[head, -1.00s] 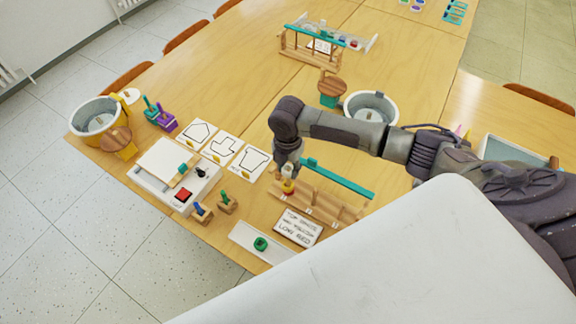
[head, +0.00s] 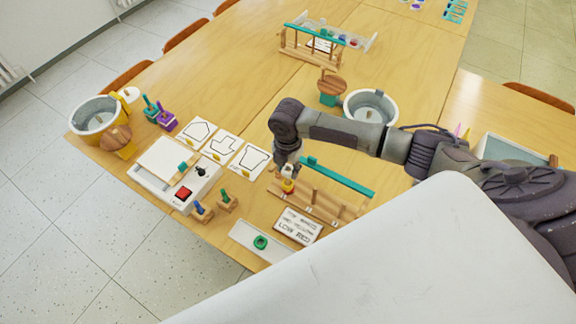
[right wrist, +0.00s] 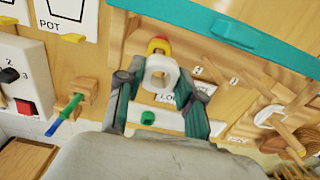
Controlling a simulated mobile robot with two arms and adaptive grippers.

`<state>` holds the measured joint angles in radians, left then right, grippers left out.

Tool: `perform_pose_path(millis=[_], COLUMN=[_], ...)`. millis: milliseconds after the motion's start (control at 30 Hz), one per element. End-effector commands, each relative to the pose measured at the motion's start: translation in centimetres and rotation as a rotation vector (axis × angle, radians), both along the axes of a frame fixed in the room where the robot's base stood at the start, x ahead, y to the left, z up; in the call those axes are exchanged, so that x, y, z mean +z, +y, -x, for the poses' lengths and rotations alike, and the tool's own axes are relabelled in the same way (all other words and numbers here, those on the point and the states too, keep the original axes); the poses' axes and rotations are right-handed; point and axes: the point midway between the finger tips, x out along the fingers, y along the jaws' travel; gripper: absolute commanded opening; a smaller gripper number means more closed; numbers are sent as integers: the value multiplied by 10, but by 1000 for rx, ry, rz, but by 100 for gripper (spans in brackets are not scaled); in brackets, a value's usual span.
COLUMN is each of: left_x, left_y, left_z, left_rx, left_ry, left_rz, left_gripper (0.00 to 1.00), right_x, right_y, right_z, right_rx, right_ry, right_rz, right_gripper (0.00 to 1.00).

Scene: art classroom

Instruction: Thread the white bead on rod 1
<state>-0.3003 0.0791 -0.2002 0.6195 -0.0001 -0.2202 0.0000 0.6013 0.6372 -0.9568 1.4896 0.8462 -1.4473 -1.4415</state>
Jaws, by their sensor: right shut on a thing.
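My right gripper (right wrist: 158,98) is shut on the white bead (right wrist: 160,74), which is a thick ring with its hole facing the wrist camera. In the head view the right gripper (head: 289,172) is over the left end of the wooden rod stand (head: 328,205). A yellow bead (head: 287,186) shows just under its fingertips. In the wrist view yellow and red (right wrist: 158,45) show right behind the white bead. Rod 1 itself is mostly hidden, so I cannot tell whether the white bead is around it. A sign (head: 299,226) reads top white, mid yellow, low red. My left gripper is not in view.
A white tray (head: 243,232) with a green bead (head: 261,242) is in front of the stand. A teal bar (head: 340,178) runs along the stand's back. A control box (head: 150,182) and small wooden blocks with tools (head: 203,211) are to the left. A bucket (head: 371,104) stands behind my arm.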

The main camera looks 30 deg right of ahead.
Motion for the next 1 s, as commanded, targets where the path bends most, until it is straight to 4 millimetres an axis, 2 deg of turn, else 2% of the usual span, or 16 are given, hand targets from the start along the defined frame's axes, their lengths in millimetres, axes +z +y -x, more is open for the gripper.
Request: perform_pose_path(millis=[1000], left_x=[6], left_y=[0], left_z=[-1], left_rx=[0], left_ry=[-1], left_rz=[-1], left_gripper=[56], right_x=[0], right_y=[0], right_z=[0], right_rx=[1], right_ry=[-1], right_rz=[-1], right_gripper=[22])
